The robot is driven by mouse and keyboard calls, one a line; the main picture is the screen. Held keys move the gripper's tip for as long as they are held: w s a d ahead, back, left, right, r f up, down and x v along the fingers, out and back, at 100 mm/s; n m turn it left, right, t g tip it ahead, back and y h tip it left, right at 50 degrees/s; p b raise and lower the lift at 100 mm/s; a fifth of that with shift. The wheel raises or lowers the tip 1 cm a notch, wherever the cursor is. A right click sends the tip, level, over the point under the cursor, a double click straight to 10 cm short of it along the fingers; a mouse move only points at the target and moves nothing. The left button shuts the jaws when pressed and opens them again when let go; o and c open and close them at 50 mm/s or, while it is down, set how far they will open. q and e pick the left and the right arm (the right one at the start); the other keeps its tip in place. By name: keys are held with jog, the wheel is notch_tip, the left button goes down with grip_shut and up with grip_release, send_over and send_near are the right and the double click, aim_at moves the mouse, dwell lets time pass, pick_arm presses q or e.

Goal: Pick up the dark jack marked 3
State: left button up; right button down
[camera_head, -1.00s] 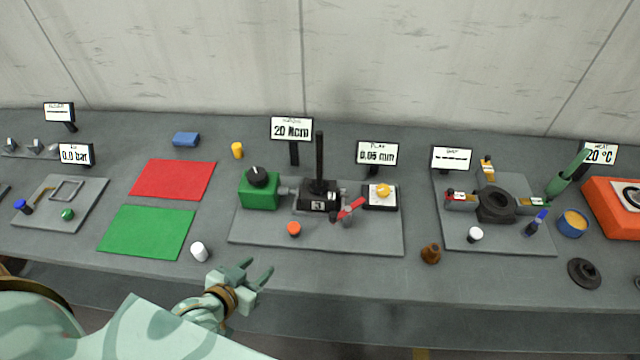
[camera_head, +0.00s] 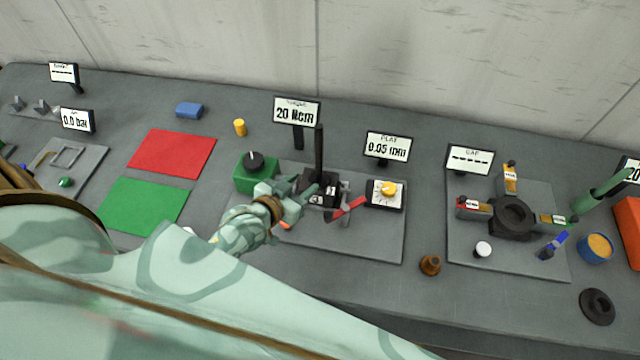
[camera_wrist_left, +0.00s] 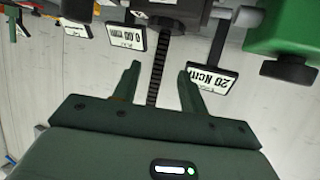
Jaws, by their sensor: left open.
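The dark jack marked 3 (camera_head: 331,186) stands on the grey plate (camera_head: 365,240) in the head view, its tall black screw (camera_head: 319,150) upright. My left gripper (camera_head: 308,188) is open at the jack's left front and partly covers its body and label. In the left wrist view, which is upside down, the open fingers (camera_wrist_left: 158,72) point toward the jack. Its ribbed screw (camera_wrist_left: 164,62) shows between them in the picture, and its dark body (camera_wrist_left: 175,9) is at the top edge. Contact cannot be told. My right gripper is not in view.
A green block with a black knob (camera_head: 254,170) stands left of the jack. A red lever (camera_head: 348,207) sits at its front right, and a yellow-topped gauge (camera_head: 387,190) on its right. The 20 Ncm sign (camera_head: 297,111) stands behind. The red mat (camera_head: 172,154) is bare.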

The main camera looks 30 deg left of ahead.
aim_at(317, 170)
pick_arm(q)
jog(key=x, duration=0.3)
jog(key=shift+w+f, duration=0.1)
jog(key=shift+w, duration=0.55)
jog(key=x, duration=0.4)
jog(key=shift+w+b, duration=0.25)
jog(key=shift+b, duration=0.1)
jog(key=shift+s+r, duration=0.1)
jog(key=shift+r, duration=0.15)
jog(key=c, duration=0.3)
grip_shut()
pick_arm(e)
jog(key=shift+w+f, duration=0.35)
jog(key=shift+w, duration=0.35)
